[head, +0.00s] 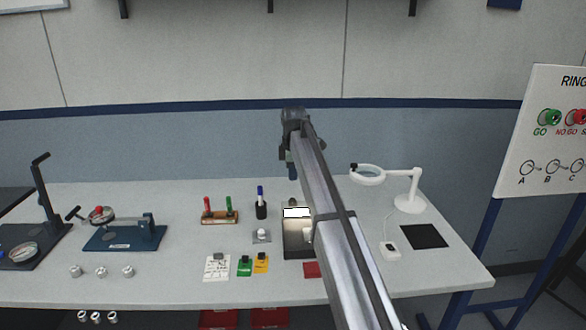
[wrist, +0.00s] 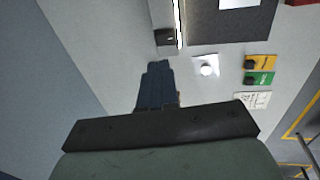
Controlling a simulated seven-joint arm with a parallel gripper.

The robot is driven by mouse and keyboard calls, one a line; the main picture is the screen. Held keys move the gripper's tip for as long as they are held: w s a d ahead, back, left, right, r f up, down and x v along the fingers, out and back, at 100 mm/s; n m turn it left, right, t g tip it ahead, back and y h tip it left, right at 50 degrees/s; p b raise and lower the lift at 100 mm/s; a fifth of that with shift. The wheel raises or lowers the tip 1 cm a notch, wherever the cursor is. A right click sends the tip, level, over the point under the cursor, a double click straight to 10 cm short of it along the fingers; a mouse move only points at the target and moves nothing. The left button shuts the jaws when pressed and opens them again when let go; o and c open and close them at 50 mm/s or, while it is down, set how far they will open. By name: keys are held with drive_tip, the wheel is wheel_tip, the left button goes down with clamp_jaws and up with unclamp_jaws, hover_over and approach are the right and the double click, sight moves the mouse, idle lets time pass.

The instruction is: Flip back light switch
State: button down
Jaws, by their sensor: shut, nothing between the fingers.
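A light unit with a bright white upright panel (head: 297,212) and a dark base (head: 298,246) stands at mid-table, partly hidden by my arm. In the wrist view its dark base (wrist: 230,28) is at the top, with a thin bright strip beside it. A small black box (wrist: 165,37) sits against that strip, on the unit's back side; it may carry the switch, but no lever can be made out. My gripper (head: 292,174) is shut and empty, behind the light unit near the wall. In the wrist view its fingertips (wrist: 158,65) point towards the black box, apparently apart from it.
A marker holder (head: 261,209) and a white ball on a plate (head: 262,236) stand left of the unit. Yellow (head: 261,263) and green (head: 244,266) tags lie in front. A white magnifier lamp (head: 409,201) and small white box (head: 389,250) stand right.

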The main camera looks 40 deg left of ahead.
sight(292, 199)
drive_tip(key=f, duration=0.3)
drive_tip(key=w+a+f, duration=0.1)
drive_tip(key=f, duration=0.5)
drive_tip(key=shift+w+a+f, duration=0.2)
